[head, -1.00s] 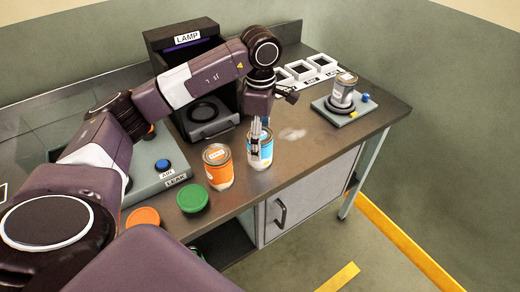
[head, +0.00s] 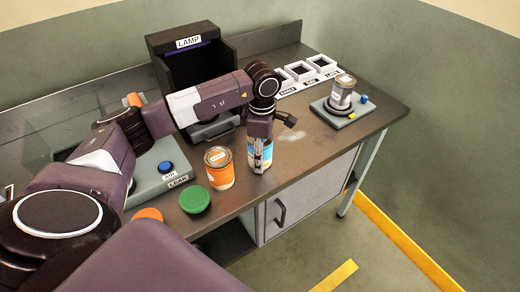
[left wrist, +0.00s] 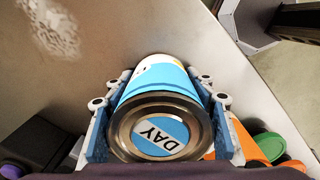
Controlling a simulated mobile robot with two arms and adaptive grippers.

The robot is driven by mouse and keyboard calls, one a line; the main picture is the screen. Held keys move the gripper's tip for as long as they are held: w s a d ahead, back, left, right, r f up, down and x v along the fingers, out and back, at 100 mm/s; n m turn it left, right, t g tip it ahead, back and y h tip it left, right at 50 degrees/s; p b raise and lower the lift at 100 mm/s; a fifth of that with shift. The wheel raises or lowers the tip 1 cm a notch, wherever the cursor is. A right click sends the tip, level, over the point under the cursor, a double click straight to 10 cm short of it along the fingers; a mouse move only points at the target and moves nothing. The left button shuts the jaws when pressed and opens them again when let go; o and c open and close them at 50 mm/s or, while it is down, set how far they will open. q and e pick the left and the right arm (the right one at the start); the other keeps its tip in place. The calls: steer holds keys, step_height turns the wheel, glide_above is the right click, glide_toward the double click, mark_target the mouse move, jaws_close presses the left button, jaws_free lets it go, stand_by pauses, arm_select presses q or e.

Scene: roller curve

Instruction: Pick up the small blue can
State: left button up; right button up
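The small blue can (head: 255,163) stands upright on the bench, mostly covered by my gripper in the head view. In the left wrist view the can (left wrist: 163,75) shows its silver rim and a blue lid label reading DAY. My left gripper (head: 258,152) points down over it. In the left wrist view the left gripper's fingers (left wrist: 163,100) lie on either side of the can, very close to its wall. They look open around it; I cannot tell whether they touch. My right gripper is not in view.
An orange can (head: 220,169) stands close left of the blue can. A green button (head: 194,199) and an orange button (head: 147,214) are nearer. A grey can (head: 342,92) sits on a stand at right. The black LAMP box (head: 165,70) and white slot frames (head: 300,71) are behind.

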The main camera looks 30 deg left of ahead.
arm_select(q)
steer(key=c, duration=0.5)
steer(key=shift+c, duration=0.4)
steer(key=shift+r, duration=0.15)
